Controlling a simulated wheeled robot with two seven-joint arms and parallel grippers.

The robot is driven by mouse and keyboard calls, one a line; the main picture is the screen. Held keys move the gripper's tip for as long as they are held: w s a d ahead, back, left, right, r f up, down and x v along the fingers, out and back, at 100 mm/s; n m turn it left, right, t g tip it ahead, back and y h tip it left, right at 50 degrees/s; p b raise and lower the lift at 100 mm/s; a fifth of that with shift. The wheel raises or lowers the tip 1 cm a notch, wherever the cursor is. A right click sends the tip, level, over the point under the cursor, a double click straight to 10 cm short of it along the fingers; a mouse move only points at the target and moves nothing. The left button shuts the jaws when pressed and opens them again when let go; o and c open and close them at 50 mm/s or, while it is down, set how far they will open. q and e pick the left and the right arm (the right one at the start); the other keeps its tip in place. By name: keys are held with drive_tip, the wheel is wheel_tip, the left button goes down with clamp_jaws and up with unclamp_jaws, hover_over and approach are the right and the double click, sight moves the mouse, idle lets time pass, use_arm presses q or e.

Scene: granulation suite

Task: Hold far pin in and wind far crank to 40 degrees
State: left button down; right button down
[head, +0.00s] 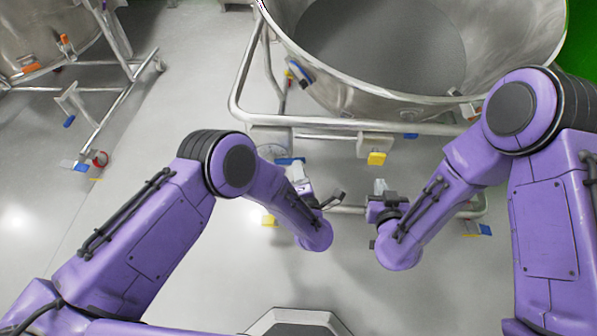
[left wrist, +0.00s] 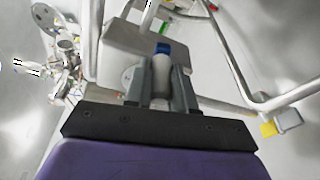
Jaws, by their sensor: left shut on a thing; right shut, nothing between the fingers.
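My left gripper (head: 299,175) is at the near side of the vessel's trolley, below the rim. In the left wrist view its fingers (left wrist: 165,88) are shut on a pale grey rounded handle (left wrist: 161,68) with a blue end. I cannot tell for sure whether this is the far crank's grip or the far pin. A pale round disc (head: 271,150) lies just left of the gripper, partly hidden by the trolley parts. My right gripper (head: 380,186) is shut and empty, pointing up the picture towards the trolley, apart from the yellow-faced block (head: 376,158).
A large steel vessel (head: 420,95) stands in a tubular frame (head: 240,95) before me. Blue and yellow parts sit along its lower bars. A second steel vessel (head: 40,30) on a trolley is at upper left. The grey floor between is clear.

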use_arm(q)
drive_tip(key=shift+d, duration=0.1)
drive_tip(key=c, duration=0.8)
unclamp_jaws()
drive_tip(key=shift+o, duration=0.2)
drive_tip(key=a+v, duration=0.2)
drive_tip(key=v, duration=0.7)
drive_tip(key=shift+s+f, duration=0.35)
drive_tip(key=shift+s, duration=0.25)
